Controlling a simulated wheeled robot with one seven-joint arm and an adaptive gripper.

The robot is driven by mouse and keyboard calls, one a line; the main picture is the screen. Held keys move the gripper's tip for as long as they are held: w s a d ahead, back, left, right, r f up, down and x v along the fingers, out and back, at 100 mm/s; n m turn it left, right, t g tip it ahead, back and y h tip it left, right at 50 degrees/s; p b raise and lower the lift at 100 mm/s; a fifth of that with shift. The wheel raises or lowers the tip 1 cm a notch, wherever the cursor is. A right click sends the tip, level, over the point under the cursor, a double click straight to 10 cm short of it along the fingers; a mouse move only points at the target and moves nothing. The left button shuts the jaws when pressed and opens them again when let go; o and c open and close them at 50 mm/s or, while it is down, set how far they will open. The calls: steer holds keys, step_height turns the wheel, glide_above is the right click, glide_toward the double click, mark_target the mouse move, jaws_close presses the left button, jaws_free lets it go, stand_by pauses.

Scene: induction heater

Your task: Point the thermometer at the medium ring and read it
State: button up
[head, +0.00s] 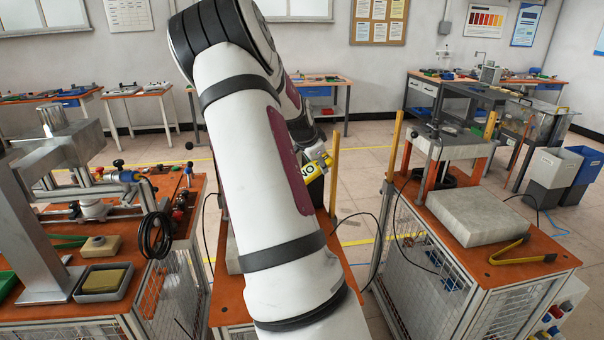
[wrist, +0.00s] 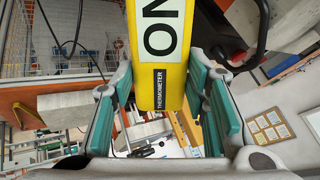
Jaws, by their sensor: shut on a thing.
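The yellow thermometer (wrist: 145,48) shows in the wrist view, with a black THERMOMETER label and a white panel with black letters. My gripper (wrist: 160,85) has its teal-padded fingers on either side of it and is shut on it. In the head view a small yellow part of the thermometer (head: 311,205) shows just right of my arm, held in the air. My arm hides most of the gripper there. I cannot pick out the medium ring for sure in either view. What the thermometer points at cannot be told.
A right-hand cart (head: 440,262) carries a grey slab (head: 474,216) and yellow-handled tongs (head: 522,249). A left-hand bench (head: 60,318) holds a metal press frame, a small tray (head: 104,282) and a hanging black cable coil (head: 155,236). My arm covers much of the middle cart. Open floor lies behind.

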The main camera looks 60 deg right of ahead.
steer(key=shift+w+a+f, duration=0.45)
steer(key=shift+w+a, duration=0.05)
steer(key=shift+a, duration=0.2)
steer(key=shift+w+a+f, duration=0.5)
steer(key=shift+a, duration=0.15)
steer(key=shift+w+a+f, duration=0.45)
steer(key=shift+w+a, duration=0.05)
steer(key=shift+a, duration=0.2)
stand_by(0.8)
